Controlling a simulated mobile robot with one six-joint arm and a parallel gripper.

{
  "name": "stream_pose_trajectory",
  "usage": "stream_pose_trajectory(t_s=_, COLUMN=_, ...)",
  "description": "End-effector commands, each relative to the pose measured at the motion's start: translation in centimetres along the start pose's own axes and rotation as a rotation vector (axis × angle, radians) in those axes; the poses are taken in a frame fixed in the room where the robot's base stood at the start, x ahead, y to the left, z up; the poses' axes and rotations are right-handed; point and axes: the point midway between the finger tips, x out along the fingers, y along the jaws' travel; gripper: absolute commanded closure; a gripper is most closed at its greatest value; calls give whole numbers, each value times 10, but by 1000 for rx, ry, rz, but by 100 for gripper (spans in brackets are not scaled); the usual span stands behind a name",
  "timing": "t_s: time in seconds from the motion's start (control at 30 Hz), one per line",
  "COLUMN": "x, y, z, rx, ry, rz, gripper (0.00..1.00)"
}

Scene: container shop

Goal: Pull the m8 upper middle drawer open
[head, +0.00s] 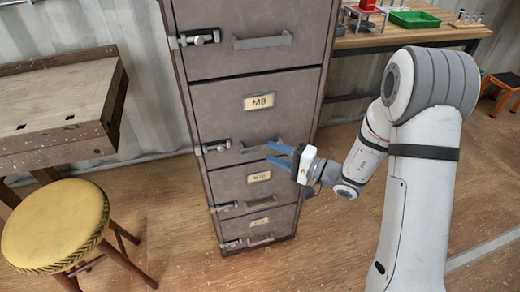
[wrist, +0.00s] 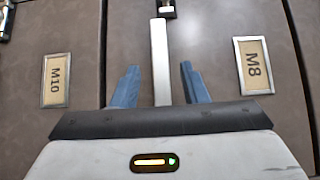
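The M8 drawer (head: 225,109) is the second from the top in a grey-brown cabinet, and its front looks flush. Its label (wrist: 253,65) is at the right in the wrist view. The drawer's pale bar handle (wrist: 160,60) runs lengthwise between the two blue fingers of my gripper (wrist: 160,67), with a gap on each side. My gripper (head: 271,152) is open in front of the handle, one finger above and one below. In the head view the fingers hide part of the handle. I cannot tell how deep the fingers reach around it.
The M10 drawer (wrist: 56,81) lies just below. Latches sit at the drawers' left edges, one by M8 (head: 217,146). A yellow stool (head: 55,225) and a wooden table (head: 60,110) stand left. A workbench (head: 425,35) with a green tray (head: 414,19) stands behind right.

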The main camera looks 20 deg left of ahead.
Motion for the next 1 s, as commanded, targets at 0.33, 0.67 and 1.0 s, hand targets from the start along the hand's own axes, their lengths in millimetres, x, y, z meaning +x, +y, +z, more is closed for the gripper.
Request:
stream_pose_trajectory(t_s=0.33, x=44, y=0, z=0, rx=0, ry=-1, rz=2, gripper=60)
stream_pose_trajectory(t_s=0.67, x=46, y=0, z=0, rx=1, ry=0, rz=1, gripper=62)
stream_pose_trajectory(t_s=1.0, x=46, y=0, z=0, rx=1, ry=1, rz=2, gripper=89)
